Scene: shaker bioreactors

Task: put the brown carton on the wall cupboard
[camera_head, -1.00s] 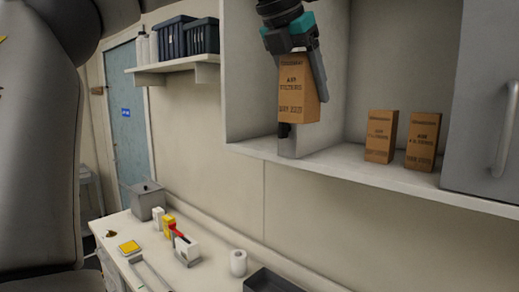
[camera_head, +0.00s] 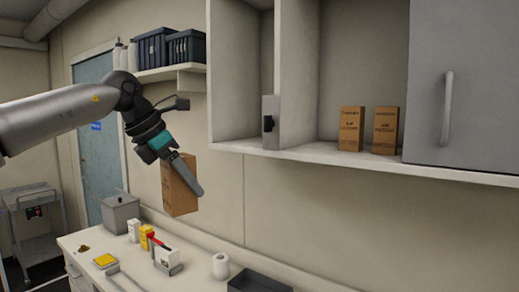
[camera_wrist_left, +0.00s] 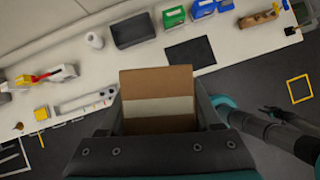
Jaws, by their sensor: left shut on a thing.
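The brown carton (camera_head: 178,187) hangs in my left gripper (camera_head: 183,178), which is shut on it. It is in the air above the counter, left of the wall cupboard (camera_head: 330,152) and below its shelf level. In the left wrist view the carton (camera_wrist_left: 156,80) sits between the two fingers of the left gripper (camera_wrist_left: 160,105), with its brown top and a pale band showing. The open part of the cupboard holds two similar brown cartons, one (camera_head: 351,128) beside the other (camera_head: 385,130). My right gripper is not seen in the head view; a dark arm shows at the right of the wrist view.
A grey door with a handle (camera_head: 447,105) closes the cupboard's right part. A shelf (camera_head: 165,73) with dark bins is at the left. The counter (camera_head: 190,247) below holds small boxes, a roll (camera_head: 220,265) and a dark tray (camera_head: 258,283).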

